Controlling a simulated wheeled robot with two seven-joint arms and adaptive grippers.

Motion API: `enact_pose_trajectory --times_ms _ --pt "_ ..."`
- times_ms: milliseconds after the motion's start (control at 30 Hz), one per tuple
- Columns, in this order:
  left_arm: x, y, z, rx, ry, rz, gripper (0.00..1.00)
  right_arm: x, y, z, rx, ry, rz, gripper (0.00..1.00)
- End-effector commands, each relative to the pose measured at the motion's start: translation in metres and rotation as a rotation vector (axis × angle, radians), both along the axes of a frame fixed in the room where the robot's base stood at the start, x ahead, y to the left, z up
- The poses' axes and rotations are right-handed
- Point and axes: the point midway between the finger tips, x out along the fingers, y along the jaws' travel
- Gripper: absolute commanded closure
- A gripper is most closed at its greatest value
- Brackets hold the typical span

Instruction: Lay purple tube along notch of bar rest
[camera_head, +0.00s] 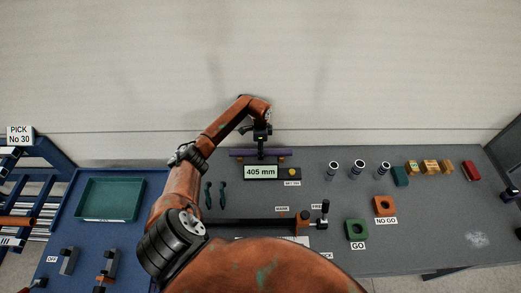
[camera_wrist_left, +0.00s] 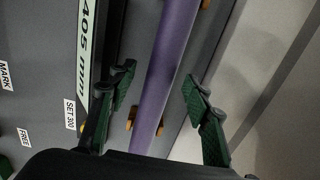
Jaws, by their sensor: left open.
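The purple tube (camera_head: 240,153) lies left to right at the back of the table, behind the 405 mm display (camera_head: 260,172). In the left wrist view the tube (camera_wrist_left: 168,60) runs between the fingers of my left gripper (camera_wrist_left: 158,80), which is open and reaches down over it from above. Small orange supports (camera_wrist_left: 131,119) show beside and under the tube; I cannot tell whether they are the bar rest or how the tube sits in any notch. In the head view the left gripper (camera_head: 261,143) is over the tube's middle.
White-topped cylinders (camera_head: 333,168), wooden blocks (camera_head: 430,167) and a red block (camera_head: 472,170) stand at the back right. The green GO block (camera_head: 356,230) and orange NO GO block (camera_head: 385,206) are nearer. A green tray (camera_head: 110,198) lies left. The right front table is mostly clear.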

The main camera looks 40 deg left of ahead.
Motion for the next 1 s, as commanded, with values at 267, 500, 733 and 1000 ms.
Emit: enact_pose_trajectory --times_ms 267,500,733,1000 --pt "0.002 0.001 0.046 0.002 -0.006 -0.001 0.55 0.0 -0.001 0.0 -0.001 0.001 0.0 0.58" --pt "0.001 0.001 0.093 0.002 -0.004 -0.001 0.55 -0.001 -0.001 0.0 -0.001 0.001 0.0 0.58" --pt "0.001 0.0 0.116 0.0 -0.003 -0.001 0.55 -0.001 -0.001 0.0 -0.001 0.001 0.0 0.58" --pt "0.001 0.0 0.119 0.001 -0.002 0.0 0.55 -0.001 -0.001 0.0 -0.001 0.001 0.0 0.58"
